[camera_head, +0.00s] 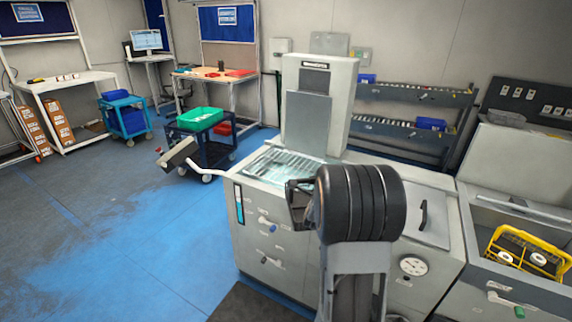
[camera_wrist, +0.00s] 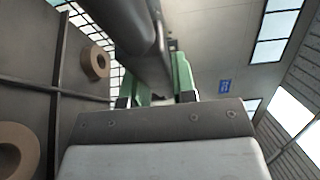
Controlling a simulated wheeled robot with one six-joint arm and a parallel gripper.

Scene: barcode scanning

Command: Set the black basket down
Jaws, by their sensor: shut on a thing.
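The black basket shows in the wrist view as a dark wall (camera_wrist: 85,15) with a grid and a dark bar (camera_wrist: 140,35) like a handle. Tan ring-shaped parts (camera_wrist: 96,63) show beside its dark panel. My gripper (camera_wrist: 156,78) has green fingers, one on each side of the bar, and is shut on it. In the head view a small dark frame (camera_head: 296,205) shows at the left of my black arm, over the grey machine's front; I cannot tell whether it is the basket or my gripper. Most of that area is hidden by my arm.
The grey machine (camera_head: 258,200) has a slatted metal bed (camera_head: 285,165) behind my arm. A yellow basket (camera_head: 497,240) with white rings sits in a basin at right. A trolley with a green bin (camera_head: 200,117) stands at left. The blue floor at front left is clear.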

